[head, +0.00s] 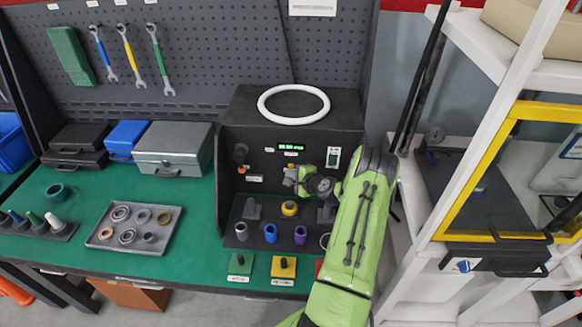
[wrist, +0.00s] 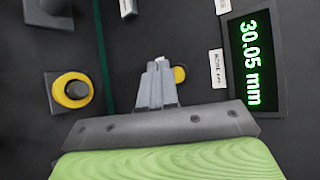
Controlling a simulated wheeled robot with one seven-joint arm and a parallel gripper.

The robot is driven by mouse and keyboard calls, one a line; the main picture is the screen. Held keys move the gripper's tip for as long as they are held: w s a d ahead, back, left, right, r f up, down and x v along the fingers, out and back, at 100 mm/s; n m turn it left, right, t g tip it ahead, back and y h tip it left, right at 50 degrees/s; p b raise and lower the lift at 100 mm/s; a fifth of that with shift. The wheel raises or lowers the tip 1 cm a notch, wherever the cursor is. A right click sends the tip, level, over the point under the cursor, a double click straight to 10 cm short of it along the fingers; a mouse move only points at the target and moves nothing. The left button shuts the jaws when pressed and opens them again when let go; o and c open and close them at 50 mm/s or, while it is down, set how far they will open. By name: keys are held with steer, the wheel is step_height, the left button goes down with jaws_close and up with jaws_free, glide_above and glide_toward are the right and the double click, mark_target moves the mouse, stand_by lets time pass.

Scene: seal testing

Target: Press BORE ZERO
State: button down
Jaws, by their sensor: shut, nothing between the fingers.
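The dark test station (head: 345,112) stands on the green bench with a lit green display (head: 292,148) on its front panel. In the wrist view the display (wrist: 250,62) reads 30.05 mm, and a small white label (wrist: 217,68) sits beside it, its text hard to read. A round yellow button (wrist: 180,74) shows just right of my fingertips, partly hidden by them. My gripper (wrist: 157,64) is shut and empty, pointing at the panel. I cannot tell whether it touches the button. In the head view my gripper (head: 289,175) is in front of the panel below the display, and hides part of it.
A tray of rings (head: 100,240) lies left.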

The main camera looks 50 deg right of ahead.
stand_by(0.7)
steer(key=shift+w+d+b, duration=0.25)
steer(key=shift+d+b, duration=0.05)
steer(key=shift+b, duration=0.1)
steer(key=shift+w+d, duration=0.25)
steer(key=shift+d, duration=0.05)
stand_by(0.7)
steer(key=shift+s+a, duration=0.5)
steer(key=shift+a, duration=0.1)
steer(key=shift+s+a+b, duration=0.15)
steer(key=shift+s+a, duration=0.65)
steer(key=shift+a, duration=0.2)
steer(key=shift+s+a+b, duration=0.15)
steer(key=shift+s+a, duration=0.65)
steer(key=shift+a, duration=0.15)
